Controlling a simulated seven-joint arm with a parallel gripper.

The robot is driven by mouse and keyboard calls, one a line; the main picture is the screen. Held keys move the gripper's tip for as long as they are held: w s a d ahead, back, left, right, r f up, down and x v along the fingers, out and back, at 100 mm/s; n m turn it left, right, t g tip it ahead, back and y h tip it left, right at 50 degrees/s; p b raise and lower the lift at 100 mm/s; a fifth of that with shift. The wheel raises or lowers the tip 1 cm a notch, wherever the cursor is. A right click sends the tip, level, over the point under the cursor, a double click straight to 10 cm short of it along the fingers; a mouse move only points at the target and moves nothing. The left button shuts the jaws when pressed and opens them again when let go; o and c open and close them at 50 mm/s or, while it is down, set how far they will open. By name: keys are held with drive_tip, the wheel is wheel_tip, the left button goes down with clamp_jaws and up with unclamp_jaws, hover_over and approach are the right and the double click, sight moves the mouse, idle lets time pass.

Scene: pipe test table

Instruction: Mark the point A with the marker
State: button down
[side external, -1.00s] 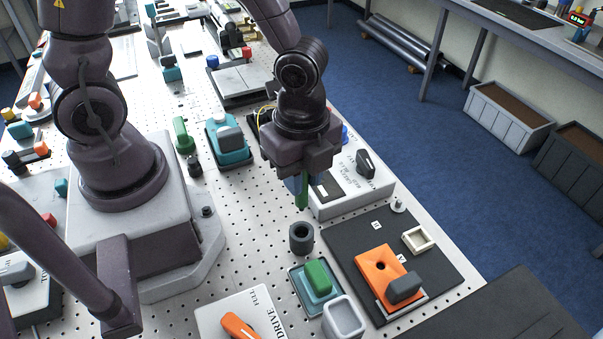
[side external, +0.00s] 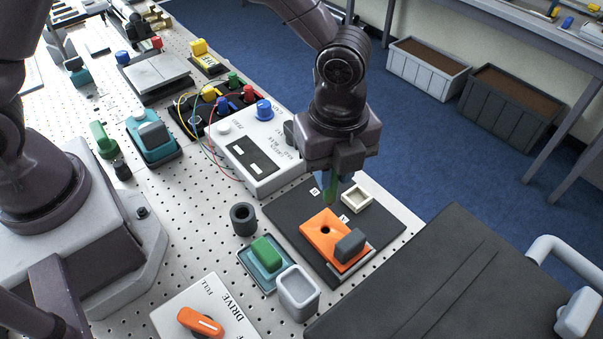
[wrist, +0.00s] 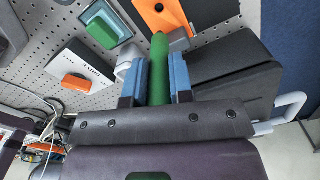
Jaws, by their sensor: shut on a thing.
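My gripper (side external: 332,180) is shut on a green marker (side external: 329,190), which points down over the dark board (side external: 290,213). In the wrist view the marker (wrist: 159,72) sits between my two blue fingers (wrist: 157,82). Two small white labels lie on the board, one (side external: 314,191) left of the marker and one (side external: 344,219) nearer the camera; I cannot read which is A. From this view I cannot tell whether the tip touches the board. An orange block (side external: 321,236) with a dark hole and a grey part (side external: 350,245) lies on the board's near side.
A small cream square frame (side external: 357,198) is on the board right of the marker. A dark round cup (side external: 244,218), a green-topped teal block (side external: 266,254) and a grey bin (side external: 297,291) stand nearby. A white control box (side external: 262,152) stands behind. A dark padded surface (side external: 430,285) lies right.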

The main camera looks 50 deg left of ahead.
sight(328, 199)
drive_tip(key=shift+s+f, duration=0.1)
idle(0.3)
drive_tip(key=shift+f, duration=2.75)
drive_tip(key=shift+f, duration=1.6)
idle(0.6)
drive_tip(key=shift+r, duration=0.1)
drive_tip(key=shift+r, duration=3.4)
